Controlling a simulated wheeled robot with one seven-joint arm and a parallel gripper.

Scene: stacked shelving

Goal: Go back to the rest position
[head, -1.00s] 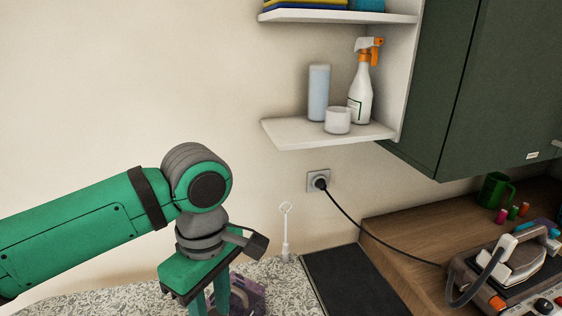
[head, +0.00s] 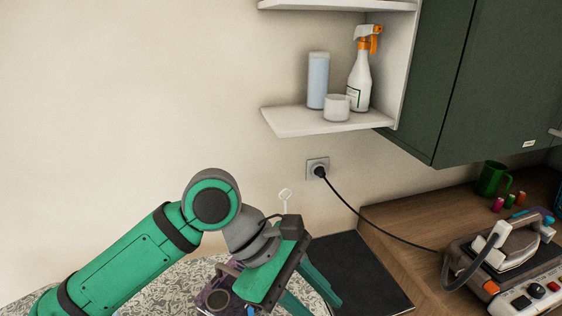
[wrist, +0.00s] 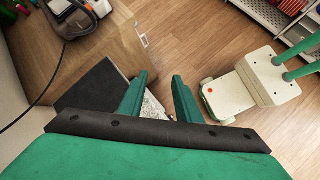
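My gripper (head: 318,304) is at the lower middle of the head view, over the speckled counter and next to the dark panel. It is tilted, with its two green fingers pointing down and to the right. In the wrist view the fingers (wrist: 160,76) stand apart with nothing between them, so it is open and empty. My green arm reaches in from the lower left. A purple object (head: 213,292) on the counter is partly hidden behind the gripper.
A dark flat panel (head: 365,275) lies beside a wooden worktop (head: 400,225) carrying an iron-like appliance (head: 512,262) and a green mug (head: 493,178). A white shelf (head: 290,122) holds a spray bottle (head: 358,85). A green cabinet (head: 450,80) hangs at right. Open floor (wrist: 180,25) shows in the wrist view.

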